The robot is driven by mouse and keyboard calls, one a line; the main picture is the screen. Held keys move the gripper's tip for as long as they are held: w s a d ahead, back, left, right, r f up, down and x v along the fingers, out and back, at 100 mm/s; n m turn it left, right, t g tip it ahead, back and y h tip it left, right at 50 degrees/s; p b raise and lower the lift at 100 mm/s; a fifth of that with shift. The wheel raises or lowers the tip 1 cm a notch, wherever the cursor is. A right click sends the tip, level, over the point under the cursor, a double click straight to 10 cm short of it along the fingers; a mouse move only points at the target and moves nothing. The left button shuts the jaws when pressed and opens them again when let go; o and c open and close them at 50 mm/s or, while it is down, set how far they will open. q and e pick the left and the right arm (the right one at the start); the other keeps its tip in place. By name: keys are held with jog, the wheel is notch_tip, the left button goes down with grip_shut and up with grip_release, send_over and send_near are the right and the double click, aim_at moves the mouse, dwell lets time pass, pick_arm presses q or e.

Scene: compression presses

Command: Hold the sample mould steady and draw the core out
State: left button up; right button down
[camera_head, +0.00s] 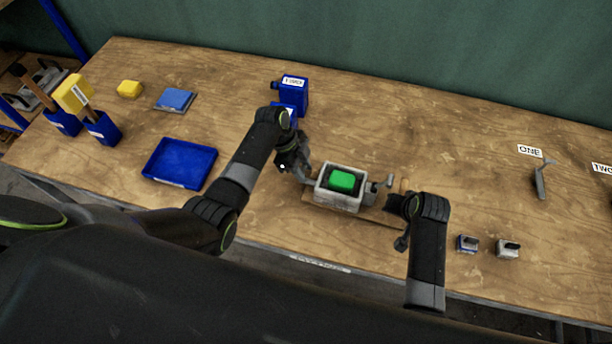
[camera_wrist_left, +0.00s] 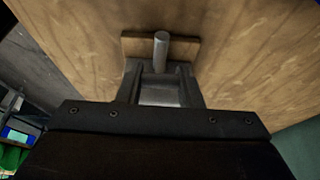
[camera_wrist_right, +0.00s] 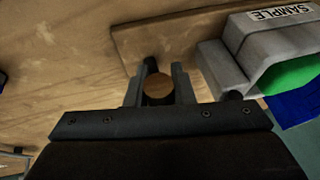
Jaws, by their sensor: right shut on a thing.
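The grey sample mould (camera_head: 323,196) sits on a wooden board (camera_head: 378,216) near the table's front edge. The green core (camera_head: 342,180) is inside it, and its top shows. In the right wrist view the mould (camera_wrist_right: 245,38) bears a SAMPLE label. My left gripper (camera_head: 303,174) is at the mould's left end. In the left wrist view, its fingers stand apart on either side of a grey upright rod (camera_wrist_left: 161,50), with visible gaps. My right gripper (camera_wrist_right: 159,78) is at the mould's right end, shut on a handle with a round brown end (camera_wrist_right: 158,89).
A blue tray (camera_head: 180,163) lies to the left. Two small blocks (camera_head: 467,244) (camera_head: 507,248) lie right of my right arm. A grey tool (camera_head: 542,180) stands by the ONE label (camera_head: 530,151). The table behind the mould is clear.

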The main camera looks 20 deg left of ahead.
pick_arm(q)
jog(key=c, duration=0.3)
jog(key=shift+a, duration=0.25)
jog(key=shift+c, duration=0.2)
jog(key=shift+w+a, duration=0.2)
jog(key=shift+a, duration=3.35)
pick_arm(e)
jog(key=shift+d, duration=0.1)
pick_arm(q)
jog(key=o, duration=0.6)
jog(key=shift+a, duration=0.1)
jog(key=o, duration=0.6)
jog(key=shift+c, duration=0.2)
jog(key=shift+d, duration=0.2)
jog(key=shift+r, duration=0.1)
jog(key=v, duration=1.1)
jog(key=shift+a+r, duration=0.25)
jog(key=shift+r, duration=0.1)
